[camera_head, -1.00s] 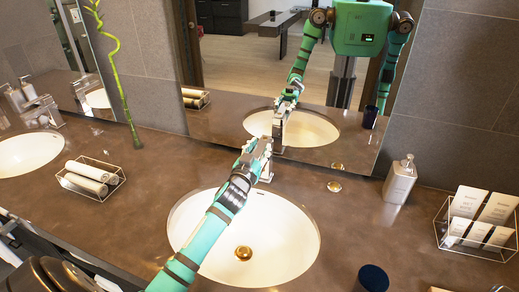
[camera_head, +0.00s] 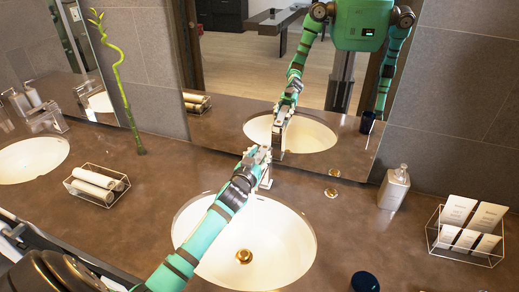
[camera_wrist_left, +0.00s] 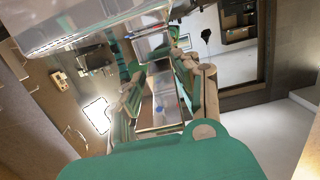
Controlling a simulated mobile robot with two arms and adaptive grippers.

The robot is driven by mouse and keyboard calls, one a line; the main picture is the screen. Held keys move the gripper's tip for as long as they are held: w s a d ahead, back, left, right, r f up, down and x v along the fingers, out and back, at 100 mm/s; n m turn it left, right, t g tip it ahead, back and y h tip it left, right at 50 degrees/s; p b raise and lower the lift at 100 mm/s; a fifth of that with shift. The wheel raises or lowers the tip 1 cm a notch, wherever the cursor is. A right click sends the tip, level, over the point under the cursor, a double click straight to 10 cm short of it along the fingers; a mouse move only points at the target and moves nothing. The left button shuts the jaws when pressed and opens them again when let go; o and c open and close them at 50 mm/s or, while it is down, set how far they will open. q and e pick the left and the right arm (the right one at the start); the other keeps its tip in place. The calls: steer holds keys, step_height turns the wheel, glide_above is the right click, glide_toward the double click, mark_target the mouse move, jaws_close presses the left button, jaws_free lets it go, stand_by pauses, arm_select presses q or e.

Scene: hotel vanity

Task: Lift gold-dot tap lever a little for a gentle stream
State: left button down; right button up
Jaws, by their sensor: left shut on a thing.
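The chrome tap (camera_head: 266,180) stands behind the right-hand white sink (camera_head: 285,225), near a round gold dot (camera_head: 331,192) on the counter. My left gripper (camera_head: 257,156) is at the top of this tap and hides most of its lever. In the left wrist view its fingers (camera_wrist_left: 160,100) are closed on either side of a shiny metal lever (camera_wrist_left: 165,83), which shows a small blue mark. The lever's tilt cannot be told. No stream shows in the sink. My right gripper is out of view.
A soap dispenser (camera_head: 394,187) and a wire holder with white packets (camera_head: 468,232) stand at right. A dark blue cup (camera_head: 365,282) is at the front. A wire basket of rolled towels (camera_head: 97,184) and a second sink (camera_head: 32,160) are at left. A mirror (camera_head: 290,90) stands behind.

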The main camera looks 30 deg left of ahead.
arm_select(q)
steer(key=c, duration=1)
jaws_free()
steer(key=shift+o, duration=0.2)
steer(key=shift+s, duration=0.25)
steer(key=v, duration=1.1)
steer(key=shift+s, duration=0.25)
steer(key=shift+d, duration=0.1)
